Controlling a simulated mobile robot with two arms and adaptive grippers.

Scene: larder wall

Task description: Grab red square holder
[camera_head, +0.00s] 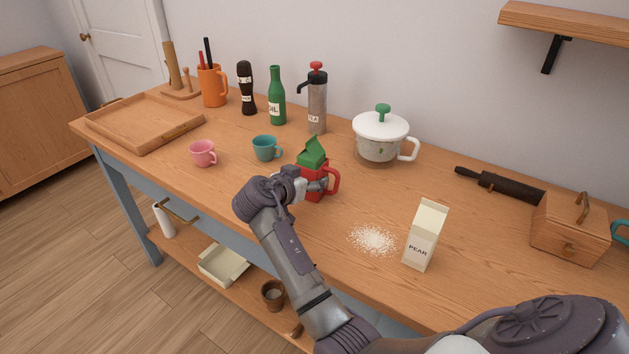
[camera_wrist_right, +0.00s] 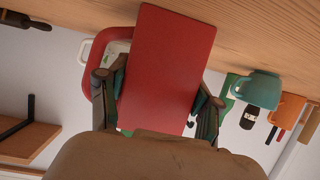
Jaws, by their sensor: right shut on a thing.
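The red square holder (camera_head: 316,192) is a boxy red holder with a loop handle on its right side, near the middle of the table in the head view. A green carton (camera_head: 312,155) with a peaked top stands up out of it. My right gripper (camera_head: 311,185) is shut on the holder's body from the front left. In the wrist view the holder's flat red face (camera_wrist_right: 165,65) fills the space between my two fingers, with its handle at the left. The holder looks upright; whether it touches the table is unclear. My left gripper is out of view.
A teal cup (camera_head: 266,148) and a pink cup (camera_head: 203,153) stand left of the holder. A white lidded pot (camera_head: 379,146) stands behind right. White grains (camera_head: 373,240) and a pear carton (camera_head: 425,236) are to the right. A wooden tray (camera_head: 118,138) lies far left.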

